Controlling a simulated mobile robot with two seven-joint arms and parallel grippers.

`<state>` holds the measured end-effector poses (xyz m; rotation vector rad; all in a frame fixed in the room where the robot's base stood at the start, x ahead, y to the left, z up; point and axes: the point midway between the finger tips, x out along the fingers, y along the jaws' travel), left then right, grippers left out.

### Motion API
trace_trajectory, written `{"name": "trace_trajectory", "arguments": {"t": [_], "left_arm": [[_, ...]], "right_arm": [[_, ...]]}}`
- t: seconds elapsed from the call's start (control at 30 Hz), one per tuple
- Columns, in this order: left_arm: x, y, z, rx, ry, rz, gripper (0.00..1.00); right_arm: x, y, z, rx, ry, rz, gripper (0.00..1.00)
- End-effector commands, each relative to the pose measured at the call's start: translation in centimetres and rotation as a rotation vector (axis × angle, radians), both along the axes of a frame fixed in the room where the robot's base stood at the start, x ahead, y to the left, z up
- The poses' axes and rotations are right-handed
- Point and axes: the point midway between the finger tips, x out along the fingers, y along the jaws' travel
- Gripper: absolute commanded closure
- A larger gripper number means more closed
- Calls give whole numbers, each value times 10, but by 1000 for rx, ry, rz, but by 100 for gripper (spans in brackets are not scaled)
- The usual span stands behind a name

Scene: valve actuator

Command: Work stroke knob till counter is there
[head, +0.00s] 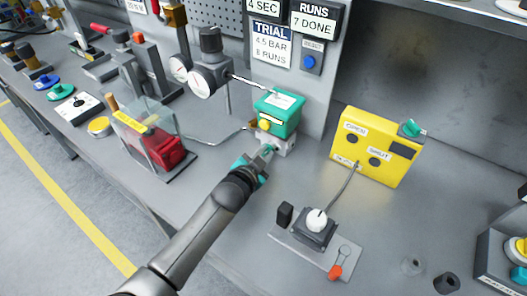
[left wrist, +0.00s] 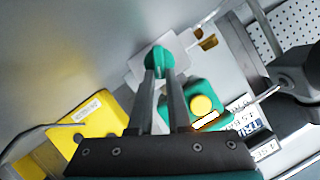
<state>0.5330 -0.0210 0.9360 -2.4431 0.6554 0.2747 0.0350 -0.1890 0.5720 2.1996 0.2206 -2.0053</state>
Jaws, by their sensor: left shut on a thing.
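The counter (head: 314,22) at the top reads RUNS 7 DONE. The trial card (head: 272,43) reads 4.5 BAR, 8 RUNS. The green actuator (head: 279,112) with its yellow cap (left wrist: 201,104) stands on a pale valve block (head: 287,147). My left gripper (head: 268,151) reaches the front of this block. In the left wrist view my left gripper (left wrist: 160,76) is shut on a teal knob (left wrist: 157,58) on the block. No label on this knob is readable. In the head view the fingers mostly hide it. My right gripper is in neither view.
A yellow box (head: 374,148) marked OPEN and SHUT, with a green knob (head: 412,129), stands right of the actuator. A white knob (head: 316,219) sits on a plate in front. A gauge (head: 203,82) and clear guard (head: 150,135) stand left.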

Motion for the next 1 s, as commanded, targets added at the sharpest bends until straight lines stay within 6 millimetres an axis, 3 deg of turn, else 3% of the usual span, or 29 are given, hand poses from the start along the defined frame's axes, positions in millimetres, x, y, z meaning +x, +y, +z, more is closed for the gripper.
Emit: {"name": "trace_trajectory", "arguments": {"t": [0.73, 0.77, 1.0], "left_arm": [[-2, -2, -3, 90, -63, -1, 100], [-2, -2, -3, 89, -63, 0, 83], [-2, -2, -2, 88, -64, -1, 56]], "right_arm": [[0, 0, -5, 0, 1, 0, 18], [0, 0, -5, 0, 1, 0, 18], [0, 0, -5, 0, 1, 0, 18]]}}
